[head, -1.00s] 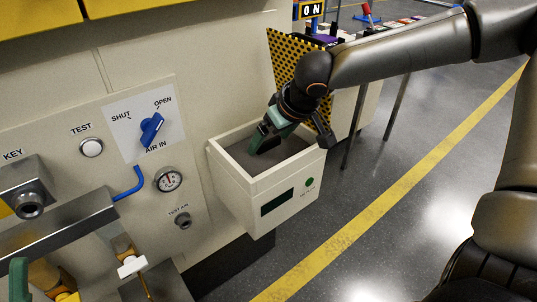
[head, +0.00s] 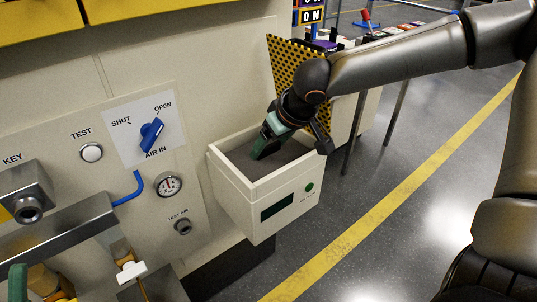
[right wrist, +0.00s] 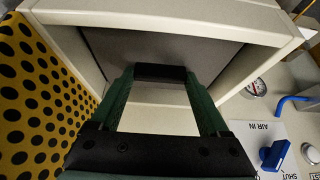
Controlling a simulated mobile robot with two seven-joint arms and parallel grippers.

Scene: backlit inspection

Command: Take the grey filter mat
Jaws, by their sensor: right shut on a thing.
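The grey filter mat (head: 288,154) lies inside the open cream box on the machine's front. In the right wrist view it is the dark grey sheet (right wrist: 110,48) inside the box's pale rim. My right gripper (head: 261,150), with green fingers, reaches down into the box from above and is shut on the mat. The fingertips also show in the right wrist view (right wrist: 160,74); the exact pinch is hard to see.
The cream box (head: 228,186) has a raised rim around the mat. A yellow perforated panel (head: 287,62) stands close behind my right gripper. The blue air knob (head: 152,134) and a gauge (head: 168,185) are to the left. The floor at right is open.

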